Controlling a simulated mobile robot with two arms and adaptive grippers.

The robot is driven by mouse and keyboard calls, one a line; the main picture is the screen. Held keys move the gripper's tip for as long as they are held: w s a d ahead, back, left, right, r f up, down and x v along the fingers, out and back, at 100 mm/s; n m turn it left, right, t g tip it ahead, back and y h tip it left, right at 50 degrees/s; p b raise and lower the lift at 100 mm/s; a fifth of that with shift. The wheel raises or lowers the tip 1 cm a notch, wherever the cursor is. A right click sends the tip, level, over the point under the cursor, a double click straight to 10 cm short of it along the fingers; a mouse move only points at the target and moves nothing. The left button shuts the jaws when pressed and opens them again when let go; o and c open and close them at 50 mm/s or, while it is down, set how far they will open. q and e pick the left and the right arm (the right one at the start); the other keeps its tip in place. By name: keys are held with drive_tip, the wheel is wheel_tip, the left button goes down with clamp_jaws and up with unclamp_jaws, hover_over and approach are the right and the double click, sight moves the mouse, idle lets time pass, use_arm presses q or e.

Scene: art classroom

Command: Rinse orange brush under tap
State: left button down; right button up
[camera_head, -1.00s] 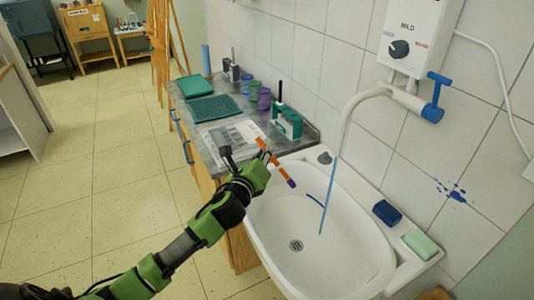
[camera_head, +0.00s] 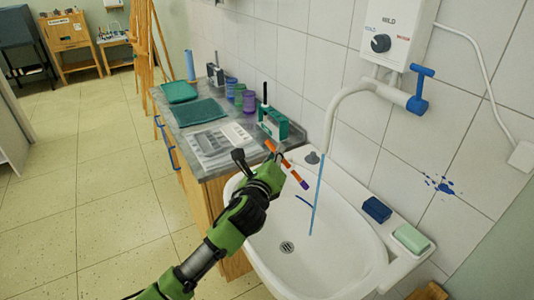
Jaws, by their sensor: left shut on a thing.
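The orange brush (camera_head: 291,170) has an orange handle and a purple lower end with a pale band between. My left gripper (camera_head: 270,160) is shut on its upper part and holds it tilted over the basin's left rim, lower end toward the right. The white tap (camera_head: 344,111) curves out of the wall, with a blue handle (camera_head: 421,90). A thin blue water stream (camera_head: 317,195) falls into the white sink (camera_head: 335,245). The brush's lower end shows just left of the stream, apart from it in the picture. My right gripper is not in view.
A dark blue block (camera_head: 377,209) and a green soap-like block (camera_head: 411,239) lie on the sink's right ledge. A white water heater (camera_head: 398,33) hangs above.

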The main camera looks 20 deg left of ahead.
sight(291, 167)
use_arm(q)
drive_tip(key=shift+d+r, duration=0.1)
drive_tip(key=shift+d, duration=0.85)
drive_tip(key=shift+d+p, duration=0.35)
drive_tip(key=shift+d, duration=0.9)
drive_tip(key=shift+s+p, duration=0.35)
drive_tip(key=shift+p, duration=0.05)
drive_tip(key=shift+w, duration=0.35)
drive_tip(key=shift+p, duration=0.35)
